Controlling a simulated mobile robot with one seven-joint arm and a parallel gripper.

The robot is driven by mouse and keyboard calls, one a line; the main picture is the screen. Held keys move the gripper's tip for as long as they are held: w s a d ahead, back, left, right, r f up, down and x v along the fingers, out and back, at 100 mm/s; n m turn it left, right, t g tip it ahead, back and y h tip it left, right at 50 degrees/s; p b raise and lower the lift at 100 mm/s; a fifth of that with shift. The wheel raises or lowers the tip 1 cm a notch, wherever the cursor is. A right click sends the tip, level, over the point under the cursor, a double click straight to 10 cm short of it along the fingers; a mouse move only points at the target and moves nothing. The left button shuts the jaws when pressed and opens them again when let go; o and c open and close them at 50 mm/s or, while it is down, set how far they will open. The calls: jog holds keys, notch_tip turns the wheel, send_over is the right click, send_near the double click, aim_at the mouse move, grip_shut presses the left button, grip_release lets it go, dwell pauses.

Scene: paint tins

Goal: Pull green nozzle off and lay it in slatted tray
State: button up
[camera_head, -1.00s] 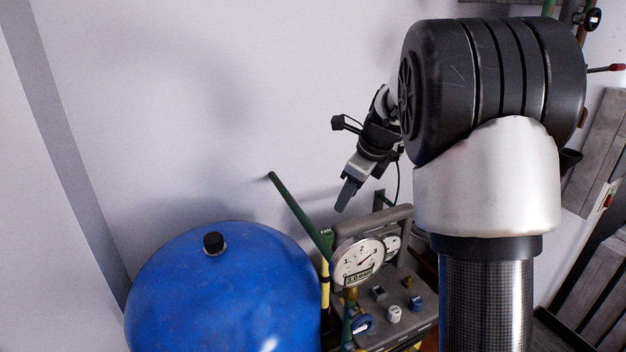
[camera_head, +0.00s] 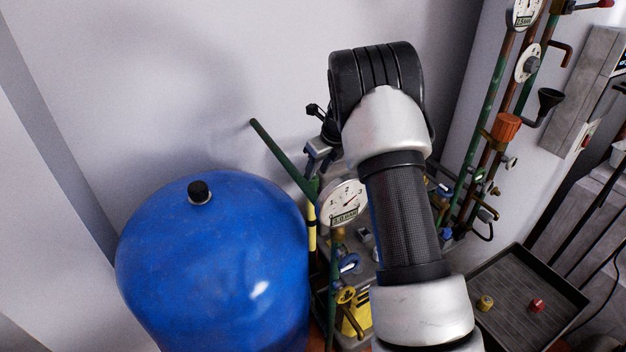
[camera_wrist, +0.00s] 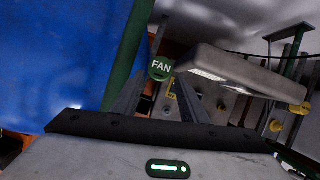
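The green nozzle (camera_wrist: 160,68), a round green cap marked FAN, shows in the wrist view between the ends of my two fingers. I cannot tell whether they touch it. In the head view the green nozzle (camera_head: 313,187) tops an upright yellow-and-black wand, just below my gripper (camera_head: 314,163). My gripper (camera_wrist: 162,76) is open, its fingers apart in the wrist view. The slatted tray (camera_head: 513,284) lies at the lower right of the head view, with a yellow nozzle (camera_head: 485,303) and a red nozzle (camera_head: 536,305) in it.
A blue tank (camera_head: 215,255) stands left of the wand. A slanting green pipe (camera_head: 280,155) passes close to the nozzle. A pressure gauge (camera_head: 342,203) stands just right of the wand. Pipes and an orange valve knob (camera_head: 505,127) stand behind the tray. My arm hides part of the middle.

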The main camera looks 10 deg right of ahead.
aim_at(313, 179)
jog(key=shift+x, duration=2.8)
jog(key=shift+c, duration=0.4)
jog(key=c, duration=0.7)
jog(key=shift+r+p, duration=1.6)
jog(key=shift+r, duration=0.4)
jog(key=shift+c, duration=0.2)
jog(key=shift+r, duration=0.1)
jog(key=shift+r+p, duration=1.5)
jog(key=shift+r, duration=0.4)
